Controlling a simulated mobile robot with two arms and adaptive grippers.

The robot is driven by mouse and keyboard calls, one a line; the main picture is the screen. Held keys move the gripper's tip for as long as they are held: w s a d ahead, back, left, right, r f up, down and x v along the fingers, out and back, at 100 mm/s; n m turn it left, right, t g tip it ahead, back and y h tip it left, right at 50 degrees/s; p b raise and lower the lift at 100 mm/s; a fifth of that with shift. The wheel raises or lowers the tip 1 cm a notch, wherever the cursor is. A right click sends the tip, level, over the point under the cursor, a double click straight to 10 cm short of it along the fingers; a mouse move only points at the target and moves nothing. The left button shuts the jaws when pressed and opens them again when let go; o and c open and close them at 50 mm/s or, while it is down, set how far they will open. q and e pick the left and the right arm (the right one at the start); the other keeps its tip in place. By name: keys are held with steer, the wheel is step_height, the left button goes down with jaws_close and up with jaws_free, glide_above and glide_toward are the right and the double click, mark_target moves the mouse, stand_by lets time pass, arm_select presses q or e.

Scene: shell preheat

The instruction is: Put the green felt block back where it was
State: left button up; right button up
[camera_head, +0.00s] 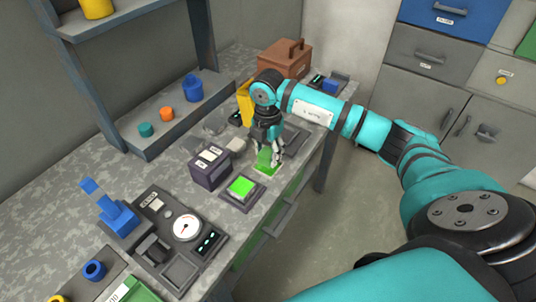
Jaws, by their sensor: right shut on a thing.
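A green felt block (265,157) is at the fingertips of my right gripper (268,150), over the right part of the workbench (225,212). The gripper is shut on the block and points down. The block's lower edge is close to a green patch with a pale border on the bench; I cannot tell whether it touches. The fingers hide part of the block. My left gripper is not in view.
A dark box (210,168) and a bright green pad (242,186) stand just left of the gripper. A yellow object (244,101) and a brown toolbox (285,60) are behind it. A gauge panel (187,228) lies in front. Drawers (425,55) line the back.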

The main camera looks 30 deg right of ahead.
mark_target(268, 158)
steer(key=shift+w+d+f, duration=0.15)
steer(key=shift+w+d, duration=0.2)
steer(key=shift+w, duration=0.1)
step_height(268, 158, down, 3)
steer(key=shift+r+p, duration=0.1)
steer(key=shift+p, duration=0.45)
steer(key=shift+f, duration=0.25)
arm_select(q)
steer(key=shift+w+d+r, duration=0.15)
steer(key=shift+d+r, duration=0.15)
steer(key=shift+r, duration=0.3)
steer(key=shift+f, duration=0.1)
arm_select(e)
steer(key=shift+f, duration=0.1)
steer(key=o, duration=1)
